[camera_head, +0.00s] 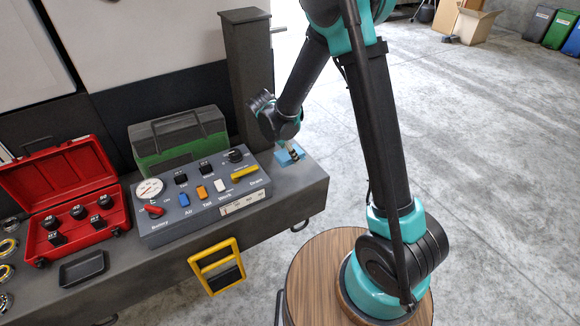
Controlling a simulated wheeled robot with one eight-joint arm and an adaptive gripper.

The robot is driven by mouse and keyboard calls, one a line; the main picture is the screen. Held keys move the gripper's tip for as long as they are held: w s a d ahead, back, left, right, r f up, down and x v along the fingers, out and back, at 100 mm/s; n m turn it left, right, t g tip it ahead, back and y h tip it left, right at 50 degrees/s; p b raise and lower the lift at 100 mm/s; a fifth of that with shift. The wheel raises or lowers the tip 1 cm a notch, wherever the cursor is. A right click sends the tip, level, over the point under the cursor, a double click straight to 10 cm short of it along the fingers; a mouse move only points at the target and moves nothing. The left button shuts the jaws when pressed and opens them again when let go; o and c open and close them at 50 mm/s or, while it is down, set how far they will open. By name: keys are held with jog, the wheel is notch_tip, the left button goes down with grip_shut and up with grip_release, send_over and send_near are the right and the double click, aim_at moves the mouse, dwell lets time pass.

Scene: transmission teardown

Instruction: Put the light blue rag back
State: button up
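The light blue rag (283,158) lies near the right end of the dark grey workbench (300,190), to the right of the grey control panel. My gripper (293,154) points down at the rag from above, and its fingertips overlap the rag in the picture. The gripper and arm hide part of the rag. The fingers are small and dark here, so I cannot tell whether they are open, shut or holding cloth.
The control panel (200,222) with a gauge and switches stands left of the rag. Behind it are a green toolbox (180,140) and a dark post (248,80).

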aim_at(284, 155)
jog(key=shift+f, duration=3.45)
jog(key=o, duration=1)
jog(key=shift+f, duration=0.1)
jog(key=v, duration=1.2)
